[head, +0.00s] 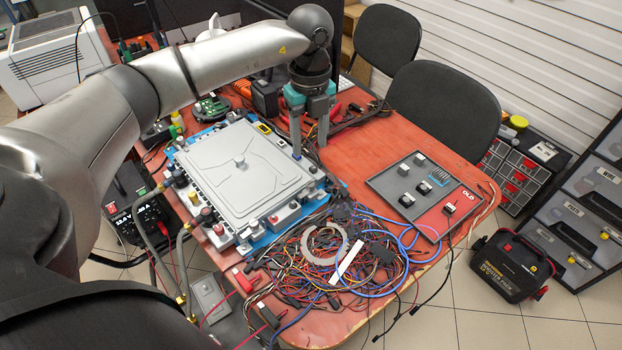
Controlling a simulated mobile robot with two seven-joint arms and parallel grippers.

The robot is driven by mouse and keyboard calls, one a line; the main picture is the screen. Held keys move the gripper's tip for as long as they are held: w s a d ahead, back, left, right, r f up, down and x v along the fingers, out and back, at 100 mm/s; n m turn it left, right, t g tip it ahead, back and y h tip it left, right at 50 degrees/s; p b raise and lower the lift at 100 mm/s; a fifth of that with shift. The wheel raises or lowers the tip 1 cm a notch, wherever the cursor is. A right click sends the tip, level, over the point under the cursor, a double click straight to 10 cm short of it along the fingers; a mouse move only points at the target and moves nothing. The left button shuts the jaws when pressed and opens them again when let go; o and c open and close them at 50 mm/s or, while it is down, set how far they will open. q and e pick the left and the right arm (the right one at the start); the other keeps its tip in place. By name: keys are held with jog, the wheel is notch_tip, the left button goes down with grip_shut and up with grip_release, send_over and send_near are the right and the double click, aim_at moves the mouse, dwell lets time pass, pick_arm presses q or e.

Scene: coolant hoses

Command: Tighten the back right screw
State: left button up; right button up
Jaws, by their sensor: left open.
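A grey flat-topped unit (232,172) with a raised cover and a small knob in its middle lies on a blue base on the red table. Fittings and caps line its edges. My left gripper (310,150) comes in from above and points down at the unit's right edge, towards the back. Its two grey fingers are apart, with nothing visible between them. The back right screw cannot be made out; the fingers may cover it. I cannot tell whether the fingertips touch anything. My right gripper is not in view.
A grey tray (383,184) marked OLD holds small parts to the right. A tangle of wires (340,262) covers the table's front. Hoses (160,255) run along the unit's left side. Bare red table (362,150) shows right of the gripper. Black chairs (440,105) stand behind.

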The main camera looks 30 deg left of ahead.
aim_at(310, 183)
pick_arm(q)
notch_tip(310, 183, down, 10)
jog(key=shift+f+b, duration=0.25)
jog(key=shift+b, duration=0.65)
jog(key=shift+f, duration=0.65)
jog(key=c, duration=0.5)
grip_shut()
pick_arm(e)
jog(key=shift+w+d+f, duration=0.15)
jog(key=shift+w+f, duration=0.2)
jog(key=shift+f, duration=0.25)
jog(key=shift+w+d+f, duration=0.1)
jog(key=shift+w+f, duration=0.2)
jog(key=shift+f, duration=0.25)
